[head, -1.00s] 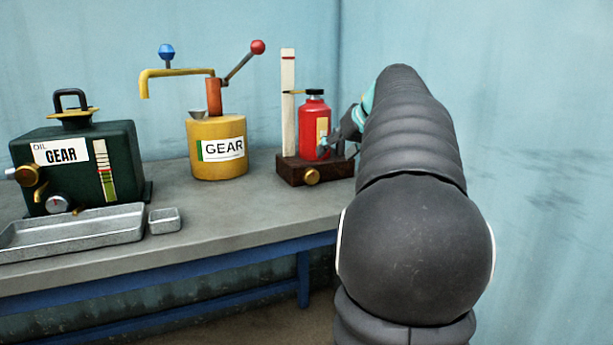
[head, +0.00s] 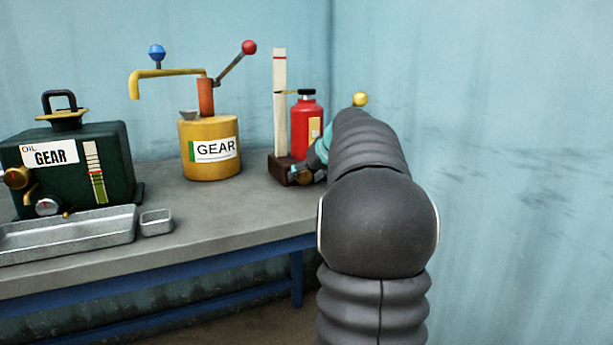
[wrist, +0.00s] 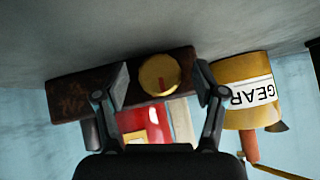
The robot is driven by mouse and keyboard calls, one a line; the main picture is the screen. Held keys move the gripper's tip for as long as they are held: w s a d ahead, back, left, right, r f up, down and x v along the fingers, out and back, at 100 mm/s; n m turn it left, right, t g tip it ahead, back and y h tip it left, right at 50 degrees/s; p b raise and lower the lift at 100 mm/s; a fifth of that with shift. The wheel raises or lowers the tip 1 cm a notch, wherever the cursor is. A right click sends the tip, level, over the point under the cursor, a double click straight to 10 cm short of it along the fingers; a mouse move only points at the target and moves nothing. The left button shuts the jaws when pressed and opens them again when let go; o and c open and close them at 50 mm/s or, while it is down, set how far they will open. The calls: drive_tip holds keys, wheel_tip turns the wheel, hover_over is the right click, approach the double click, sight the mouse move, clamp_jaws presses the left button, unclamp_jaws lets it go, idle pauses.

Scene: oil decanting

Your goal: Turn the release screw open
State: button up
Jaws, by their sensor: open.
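The release screw is a round brass knob (wrist: 159,75) with a red mark, on the front of a dark wooden base (wrist: 75,95). The wrist view shows the scene upside down. My gripper (wrist: 161,82) is open, with one finger on each side of the knob; whether they touch it I cannot tell. The red bottle (head: 306,115) stands on the base, beside a pale upright gauge board (head: 280,100). In the head view my gripper (head: 306,174) is at the base's front and largely covers the knob.
A yellow GEAR oil can (head: 211,165) with a crank pump stands left of the base. A dark green GEAR tank (head: 105,160), a metal tray (head: 75,232) and a small dish (head: 156,222) are further left. A small golden ball (head: 360,98) shows above my arm.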

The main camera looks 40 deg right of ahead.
drive_tip(key=c, duration=1.1)
drive_tip(key=shift+m+y, duration=0.4)
drive_tip(key=shift+y, duration=0.2)
drive_tip(key=shift+c, duration=0.2)
drive_tip(key=o, duration=1.1)
drive_tip(key=shift+o, duration=0.2)
drive_tip(key=v, duration=1.2)
drive_tip(key=shift+s+f, duration=0.15)
drive_tip(key=shift+s, duration=0.05)
